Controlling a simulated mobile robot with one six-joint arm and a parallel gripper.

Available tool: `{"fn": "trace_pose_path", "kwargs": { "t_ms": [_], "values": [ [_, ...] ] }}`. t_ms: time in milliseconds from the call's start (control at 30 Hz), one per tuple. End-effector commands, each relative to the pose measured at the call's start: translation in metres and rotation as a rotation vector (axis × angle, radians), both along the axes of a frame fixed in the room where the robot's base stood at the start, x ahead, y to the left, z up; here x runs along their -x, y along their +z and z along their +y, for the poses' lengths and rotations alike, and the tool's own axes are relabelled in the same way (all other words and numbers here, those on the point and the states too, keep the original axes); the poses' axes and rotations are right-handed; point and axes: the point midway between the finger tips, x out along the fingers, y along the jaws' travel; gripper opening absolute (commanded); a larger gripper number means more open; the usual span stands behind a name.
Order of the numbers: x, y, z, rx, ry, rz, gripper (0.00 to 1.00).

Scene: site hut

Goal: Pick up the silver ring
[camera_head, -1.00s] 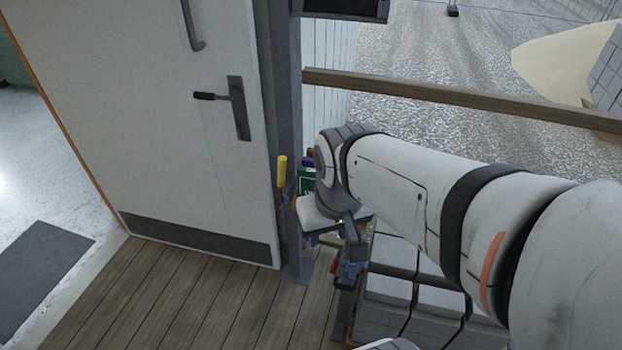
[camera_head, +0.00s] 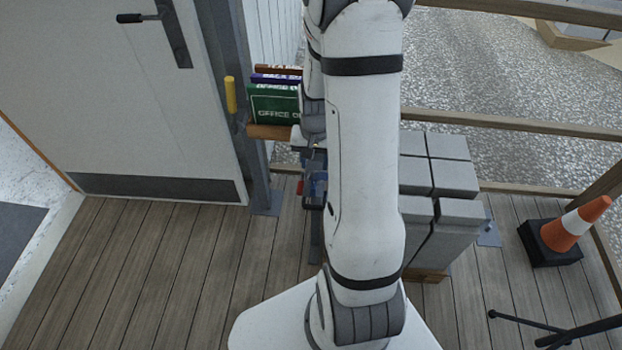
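I cannot make out a silver ring in the head view. My arm stands upright through the middle of the picture and hides what is behind it. My gripper (camera_head: 312,165) seems to be at the arm's far end, left of the upper arm link, beside small blue and red parts (camera_head: 314,188). It is too small and too covered to tell whether its fingers are open or shut, or whether they hold anything.
Green (camera_head: 272,104) and purple (camera_head: 262,78) binders stand beyond. Right are grey blocks (camera_head: 440,175), a traffic cone (camera_head: 575,225) and wooden rails (camera_head: 510,123). The plank floor (camera_head: 150,270) is clear front left.

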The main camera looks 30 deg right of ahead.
Motion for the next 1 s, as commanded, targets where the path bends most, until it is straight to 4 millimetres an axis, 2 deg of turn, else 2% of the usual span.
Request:
{"fn": "trace_pose_path", "kwargs": {
  "t_ms": [600, 700, 933, 1000],
  "values": [
    [0.006, -0.077, 0.004, -0.002, -0.011, 0.006, 0.40],
    [0.006, -0.083, 0.004, -0.002, -0.011, 0.005, 0.40],
    [0.006, -0.084, 0.004, -0.001, -0.011, 0.003, 0.40],
    [0.006, -0.083, 0.004, -0.001, -0.011, 0.003, 0.35]
  ]
}}
